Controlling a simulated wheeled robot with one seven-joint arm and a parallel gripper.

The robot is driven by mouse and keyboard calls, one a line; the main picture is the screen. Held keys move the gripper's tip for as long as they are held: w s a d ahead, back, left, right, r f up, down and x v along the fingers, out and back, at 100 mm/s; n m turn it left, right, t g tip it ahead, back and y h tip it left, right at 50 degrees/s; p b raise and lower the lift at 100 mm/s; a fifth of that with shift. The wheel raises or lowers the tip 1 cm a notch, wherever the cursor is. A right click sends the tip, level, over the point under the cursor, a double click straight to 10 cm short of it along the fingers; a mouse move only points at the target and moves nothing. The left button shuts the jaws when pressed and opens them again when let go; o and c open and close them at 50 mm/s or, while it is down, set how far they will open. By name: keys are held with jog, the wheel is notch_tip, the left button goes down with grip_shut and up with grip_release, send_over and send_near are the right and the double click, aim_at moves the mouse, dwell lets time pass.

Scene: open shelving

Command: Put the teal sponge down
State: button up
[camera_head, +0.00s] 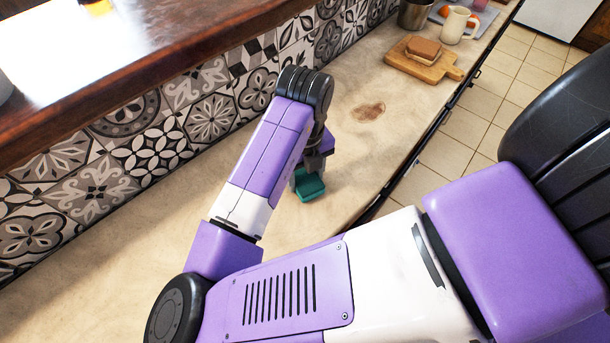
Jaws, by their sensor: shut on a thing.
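The teal sponge (310,188) shows in the head view, low over the pale counter (345,178), below the end of my arm. My gripper (304,178) points down and is shut on the sponge. My wrist and the gripper's own body hide part of the sponge and most of the fingers. I cannot tell whether the sponge touches the counter or hangs just above it.
A cutting board (398,66) with a bread-like block (424,48) stands farther along the counter. Beyond it are a cream mug (456,25) and a metal pot (413,14). A patterned tile wall (205,117) borders the left. The counter around the sponge is clear.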

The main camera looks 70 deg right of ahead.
jog(key=shift+f, duration=0.3)
jog(key=shift+f, duration=0.15)
jog(key=o, duration=1.4)
jog(key=shift+o, duration=0.2)
